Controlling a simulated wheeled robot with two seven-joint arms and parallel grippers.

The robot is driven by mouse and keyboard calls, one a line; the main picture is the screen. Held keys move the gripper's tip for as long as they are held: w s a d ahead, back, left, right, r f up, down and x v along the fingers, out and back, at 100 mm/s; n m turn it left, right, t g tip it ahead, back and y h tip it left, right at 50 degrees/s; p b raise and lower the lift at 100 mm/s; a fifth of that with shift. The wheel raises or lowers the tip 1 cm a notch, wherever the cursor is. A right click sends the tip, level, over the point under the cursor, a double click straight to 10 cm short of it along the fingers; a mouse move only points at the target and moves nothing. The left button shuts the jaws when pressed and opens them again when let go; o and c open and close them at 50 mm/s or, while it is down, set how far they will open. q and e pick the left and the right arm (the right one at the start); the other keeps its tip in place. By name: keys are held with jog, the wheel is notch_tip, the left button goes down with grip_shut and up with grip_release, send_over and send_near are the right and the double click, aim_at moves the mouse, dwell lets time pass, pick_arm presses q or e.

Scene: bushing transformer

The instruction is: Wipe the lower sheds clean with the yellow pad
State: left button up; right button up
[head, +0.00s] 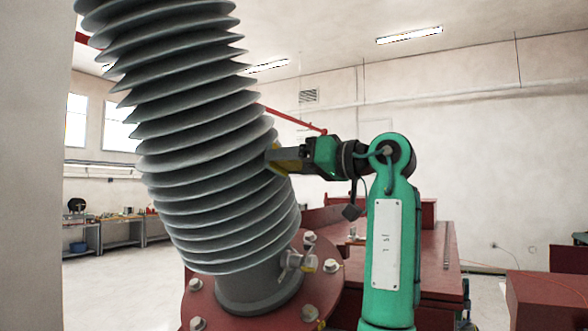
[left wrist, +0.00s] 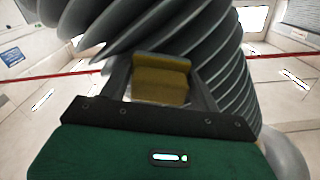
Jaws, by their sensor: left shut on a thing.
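The grey ribbed bushing fills the left half of the head view, leaning in the picture, with its lower sheds (head: 225,222) just above the flange. My left gripper (head: 277,159) is at the right side of the stack, around mid-height in the picture. It is shut on the yellow pad (left wrist: 160,82), which sits between the two fingers in the left wrist view. In the head view only yellow edges of the pad show, right at the shed rims. I cannot tell whether it presses on them. Sheds (left wrist: 228,60) also show behind the pad in the left wrist view. My right gripper is not in view.
The bushing stands on a dark red round flange (head: 200,302) with several bolts. A metal fitting (head: 297,262) sticks out at its foot, below my gripper. Red tank parts (head: 440,250) lie behind my arm. Workbenches (head: 120,231) stand far left.

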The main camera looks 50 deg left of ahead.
aim_at(276, 146)
pick_arm(q)
jog(key=shift+s+d+r+p, duration=0.1)
jog(key=shift+s+r+p, duration=0.2)
jog(key=shift+r, duration=0.35)
jog(key=shift+s+d+r+p, duration=0.1)
jog(key=shift+s+r+p, duration=0.2)
jog(key=shift+r, duration=0.3)
jog(key=shift+s+d+r, duration=0.1)
jog(key=shift+s+r, duration=0.15)
jog(key=shift+p+v, duration=0.45)
jog(key=shift+v, duration=2.5)
jog(key=v, duration=0.3)
